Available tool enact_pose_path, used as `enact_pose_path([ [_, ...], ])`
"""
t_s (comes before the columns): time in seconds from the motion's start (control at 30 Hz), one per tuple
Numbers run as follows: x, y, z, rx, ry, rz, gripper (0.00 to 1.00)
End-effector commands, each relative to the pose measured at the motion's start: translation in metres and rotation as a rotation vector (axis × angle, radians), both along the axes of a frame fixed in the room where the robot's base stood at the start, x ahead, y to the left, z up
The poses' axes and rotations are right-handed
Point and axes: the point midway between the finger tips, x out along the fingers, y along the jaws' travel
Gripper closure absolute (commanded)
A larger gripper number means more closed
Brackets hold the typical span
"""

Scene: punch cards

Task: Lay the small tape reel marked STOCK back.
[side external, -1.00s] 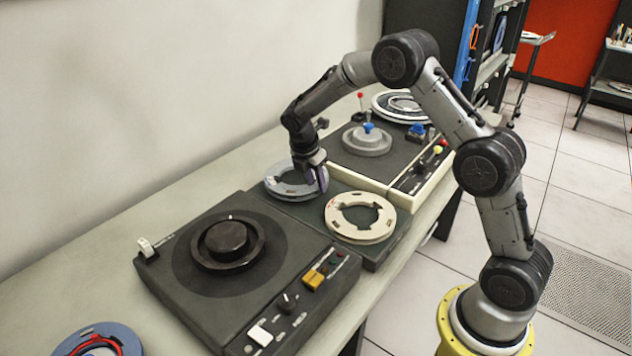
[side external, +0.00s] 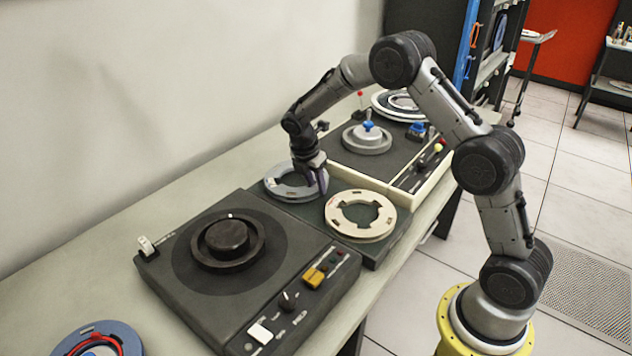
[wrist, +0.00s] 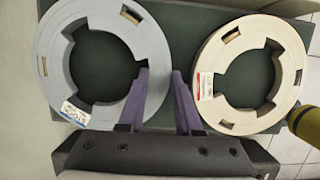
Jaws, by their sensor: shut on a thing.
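The grey-blue reel (side external: 284,193) is at the left end of a dark green stand (side external: 318,210). In the wrist view the reel (wrist: 60,70) carries a white label with blue lettering (wrist: 75,113), upside down and hard to read. My gripper (side external: 322,190) is shut on the reel's ring, on the side facing the cream reel. In the wrist view one purple finger of my gripper (wrist: 160,80) is toward the reel's open middle and the other is outside its rim. I cannot tell whether the reel fully touches the stand.
A cream reel (side external: 339,221) with a red and white label lies close beside, on the same stand. A dark tape deck (side external: 190,290) stands in front, another deck (side external: 345,160) behind. A blue reel with red tape (side external: 125,335) lies at the near left.

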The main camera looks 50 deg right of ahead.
Motion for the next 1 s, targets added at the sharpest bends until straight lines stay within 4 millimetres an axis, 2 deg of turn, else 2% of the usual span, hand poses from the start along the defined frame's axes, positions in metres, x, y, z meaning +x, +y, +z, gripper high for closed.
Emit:
enact_pose_path([
  [0.63, 0.0007, -0.0001, -0.0011, 0.000, -0.003, 0.000, 1.00],
  [1.0, 0.0008, 0.0000, -0.0086, 0.000, -0.003, 0.000, 1.00],
])
